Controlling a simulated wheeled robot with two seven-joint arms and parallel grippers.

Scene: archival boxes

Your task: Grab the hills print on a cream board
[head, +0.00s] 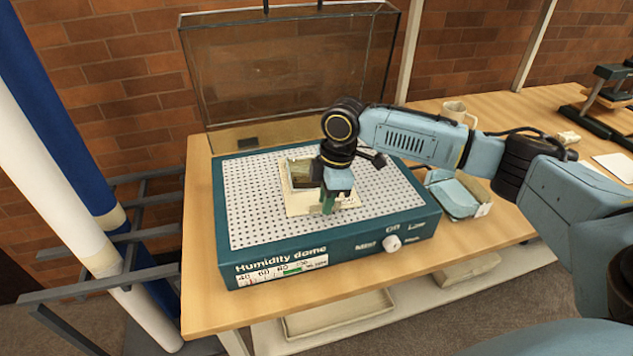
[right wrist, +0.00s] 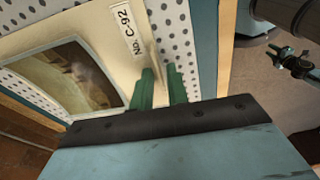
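The hills print on its cream board (head: 300,202) lies on the perforated top of the humidity dome base (head: 328,253). My right gripper (head: 329,206) points down at the board's right side, covering part of it. In the right wrist view the board (right wrist: 108,48) shows a dark landscape picture (right wrist: 70,75) and a label reading NO. C-92 (right wrist: 130,35). The right fingers (right wrist: 163,84) are apart, with the board's edge running between them; perforated plate shows in the gap. What looks like my left gripper (right wrist: 292,62) is small at the upper right there; its opening is unclear.
The clear dome cover (head: 290,65) stands open behind the base. A pale blue-green open box (head: 457,195) and a mug (head: 457,111) are right of the base. A dark press-like stand (head: 605,100) is at far right. Tall rolls (head: 65,190) stand at left.

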